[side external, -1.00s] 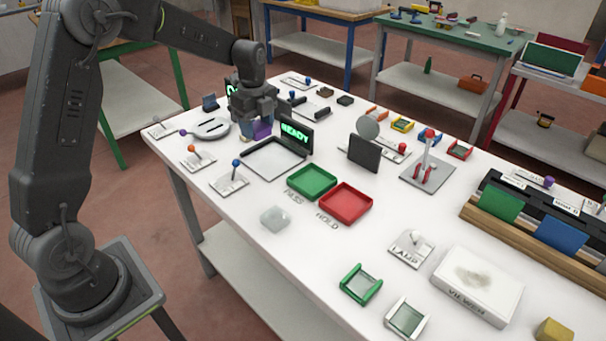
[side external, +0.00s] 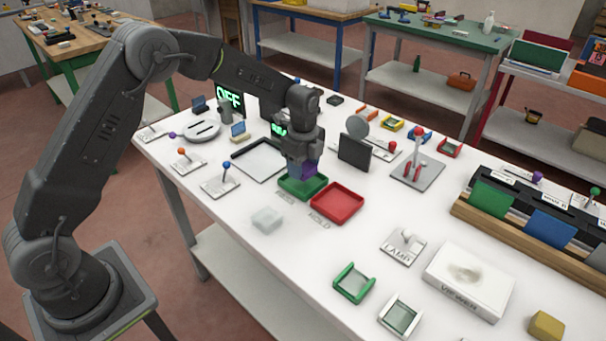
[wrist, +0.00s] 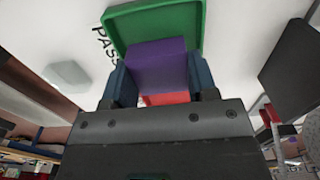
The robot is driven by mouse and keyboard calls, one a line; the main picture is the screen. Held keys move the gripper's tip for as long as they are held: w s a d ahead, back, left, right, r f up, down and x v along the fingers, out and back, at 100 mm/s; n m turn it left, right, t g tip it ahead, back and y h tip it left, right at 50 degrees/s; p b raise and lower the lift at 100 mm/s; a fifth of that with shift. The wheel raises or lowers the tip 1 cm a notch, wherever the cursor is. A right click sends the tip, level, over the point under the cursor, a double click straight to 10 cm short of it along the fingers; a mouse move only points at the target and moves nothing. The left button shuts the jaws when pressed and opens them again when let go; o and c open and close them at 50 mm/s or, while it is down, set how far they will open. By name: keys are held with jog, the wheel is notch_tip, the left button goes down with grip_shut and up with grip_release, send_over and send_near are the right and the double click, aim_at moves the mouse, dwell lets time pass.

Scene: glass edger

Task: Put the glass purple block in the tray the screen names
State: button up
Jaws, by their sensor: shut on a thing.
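My gripper (side external: 302,170) is shut on the purple block (side external: 303,170). The wrist view shows the purple block (wrist: 158,66) between the two blue-grey fingers of my gripper (wrist: 160,80). In the side view the block is over the far right part of the green tray (side external: 296,193); I cannot tell whether it touches the tray. The green tray (wrist: 190,20) is partly behind the block in the wrist view, with the label PASS beside it. The red tray (side external: 337,203) is just to the right. The screen (side external: 278,130) is mostly hidden by my gripper; its word is unreadable.
A clear glass block (side external: 267,219) lies in front of the green tray. A dark upright panel (side external: 354,151) stands right of my gripper. A screen reading OFF (side external: 230,99) stands at the back left.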

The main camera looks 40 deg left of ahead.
jog(key=shift+f, duration=1.55)
jog(key=shift+f, duration=0.15)
jog(key=o, duration=0.7)
notch_tip(320, 180, up, 12)
jog(key=shift+r, duration=0.25)
